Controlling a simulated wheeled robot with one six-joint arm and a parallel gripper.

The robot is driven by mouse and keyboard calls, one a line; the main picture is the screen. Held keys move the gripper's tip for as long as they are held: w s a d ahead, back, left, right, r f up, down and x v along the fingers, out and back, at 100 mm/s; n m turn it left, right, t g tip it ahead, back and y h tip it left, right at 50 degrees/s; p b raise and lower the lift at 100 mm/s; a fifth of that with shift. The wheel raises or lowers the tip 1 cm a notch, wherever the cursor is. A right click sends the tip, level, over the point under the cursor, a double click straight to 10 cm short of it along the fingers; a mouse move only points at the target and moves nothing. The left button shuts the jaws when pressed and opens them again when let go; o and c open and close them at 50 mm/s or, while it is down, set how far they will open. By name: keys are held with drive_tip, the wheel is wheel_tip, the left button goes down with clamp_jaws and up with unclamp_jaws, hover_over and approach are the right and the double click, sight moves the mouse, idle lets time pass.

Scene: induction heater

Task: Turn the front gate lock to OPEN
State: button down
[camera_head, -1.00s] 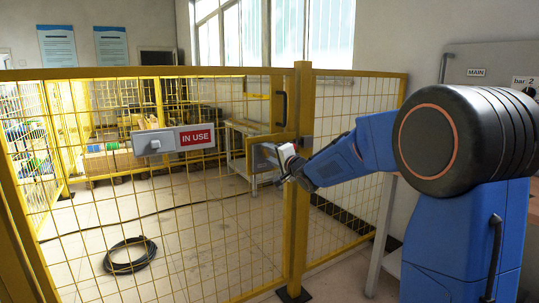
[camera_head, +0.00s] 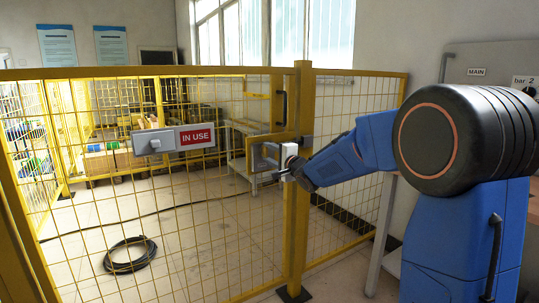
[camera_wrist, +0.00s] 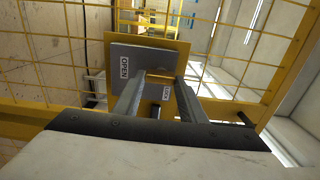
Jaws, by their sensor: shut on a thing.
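The gate lock is a grey plate (camera_wrist: 128,62) on a yellow backing in the wrist view, with an OPEN label at its left and a LOCK label at its right. In the head view the lock plate (camera_head: 262,157) sits on the yellow gate beside the post. My gripper (camera_wrist: 160,82) is shut on the lock's knob, between the two labels. The fingers hide most of the knob, so I cannot tell exactly which label it points to. In the head view my gripper (camera_head: 278,174) is at the plate's right edge.
The yellow mesh gate (camera_head: 160,74) bears an IN USE sign (camera_head: 197,136) with a grey switch. A black gate handle (camera_head: 281,107) is above the lock. A yellow post (camera_head: 302,120) stands close to my arm. A coiled black cable (camera_head: 130,256) lies behind the mesh.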

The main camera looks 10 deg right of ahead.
drive_tip(key=c, duration=1.1)
unclamp_jaws()
drive_tip(key=shift+d, duration=0.1)
drive_tip(key=v, duration=1.7)
drive_tip(key=shift+s, duration=0.2)
